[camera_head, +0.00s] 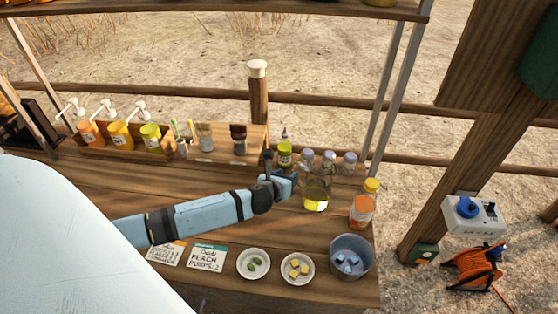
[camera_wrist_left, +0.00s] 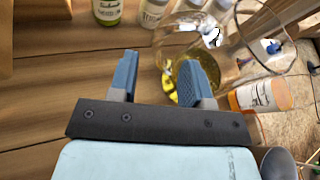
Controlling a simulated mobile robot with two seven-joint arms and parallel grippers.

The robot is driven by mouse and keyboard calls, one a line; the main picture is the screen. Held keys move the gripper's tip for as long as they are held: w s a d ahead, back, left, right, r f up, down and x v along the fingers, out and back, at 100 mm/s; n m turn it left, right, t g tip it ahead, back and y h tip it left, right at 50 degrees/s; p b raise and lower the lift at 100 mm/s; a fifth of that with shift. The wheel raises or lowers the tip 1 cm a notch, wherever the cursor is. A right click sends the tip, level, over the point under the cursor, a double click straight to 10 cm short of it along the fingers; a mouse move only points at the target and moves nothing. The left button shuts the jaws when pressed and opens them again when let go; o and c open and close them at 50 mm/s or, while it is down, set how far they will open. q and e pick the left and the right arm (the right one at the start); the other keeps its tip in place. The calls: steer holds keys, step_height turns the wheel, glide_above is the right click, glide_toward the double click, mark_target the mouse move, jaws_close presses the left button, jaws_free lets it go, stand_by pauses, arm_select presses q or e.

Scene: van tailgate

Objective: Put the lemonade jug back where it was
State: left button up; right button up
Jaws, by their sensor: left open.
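The lemonade jug (camera_head: 316,203) is clear with yellow liquid low in it. It stands upright on the right part of the wooden counter. My left gripper (camera_head: 281,178) is open, just left of the jug. In the left wrist view, the blue fingers of the gripper (camera_wrist_left: 160,78) are apart, and the jug (camera_wrist_left: 178,40) shows beyond and partly behind the right finger. I cannot tell whether that finger touches the glass. My right gripper is not in view.
An orange bottle (camera_head: 362,206) stands right of the jug. A green bottle (camera_head: 285,156) and several small jars (camera_head: 328,160) stand behind. In front are a metal bucket (camera_head: 351,243), two white bowls (camera_head: 297,282) and cards (camera_head: 208,258). Bare counter (camera_head: 95,180) lies left.

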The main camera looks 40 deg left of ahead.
arm_select(q)
steer(key=v, duration=0.6)
stand_by(0.4)
steer(key=s+d+r+n+g+h, duration=0.1)
steer(key=s+d+r+n+g, duration=0.2)
steer(key=s+n, duration=0.65)
steer(key=s+d+n+g+h, duration=0.1)
steer(key=s+d+n+g, duration=0.35)
steer(key=s+n, duration=0.5)
steer(key=s+d+r+n+g, duration=0.2)
steer(key=s+d+n, duration=0.2)
steer(key=s+n, duration=0.5)
steer(key=w+d+f+t+h, duration=0.1)
steer(key=w+d+f+t, duration=0.1)
steer(key=f, duration=0.2)
steer(key=w+d+f+n+t+h, duration=0.1)
steer(key=w+f+t, duration=0.1)
steer(key=f, duration=0.3)
steer(key=w+d+f+t, duration=0.2)
steer(key=w+f, duration=0.2)
steer(key=shift+d+f+h, duration=0.25)
steer(key=shift+d+h, duration=0.05)
steer(key=shift+h, duration=0.1)
steer(key=shift+d+f+t+h, duration=0.3)
steer(key=shift+f+t, duration=0.2)
steer(key=shift+t, duration=0.05)
